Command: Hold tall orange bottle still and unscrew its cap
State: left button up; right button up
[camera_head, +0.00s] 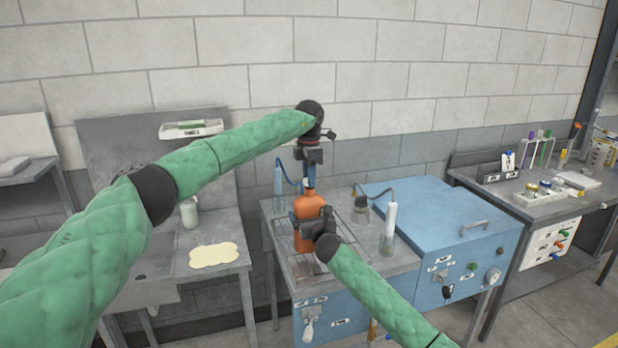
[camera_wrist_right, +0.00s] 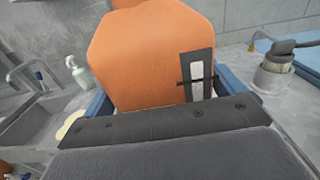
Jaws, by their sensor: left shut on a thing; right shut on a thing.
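The tall orange bottle (camera_head: 309,211) stands upright on a wire rack on the grey bench in the head view. It fills the middle of the right wrist view (camera_wrist_right: 150,55), with a dark label strip on its side. My right gripper (camera_head: 318,232) is shut around the bottle's body from the front right; its blue fingers flank the bottle in the wrist view. My left gripper (camera_head: 310,176) points straight down over the bottle's top and is shut there. The cap is hidden between the left fingers, so its thread cannot be seen.
A glass flask with a white tube (camera_head: 388,232) and a small grey jar (camera_head: 361,213) stand right of the bottle. A blue lidded box (camera_head: 440,225) is beyond them.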

pick_arm(q)
jog(key=shift+r, duration=2)
pick_arm(e)
jog(key=o, duration=1.5)
pick_arm(q)
jog(key=shift+f, duration=0.1)
pick_arm(e)
jog(key=shift+s, duration=0.1)
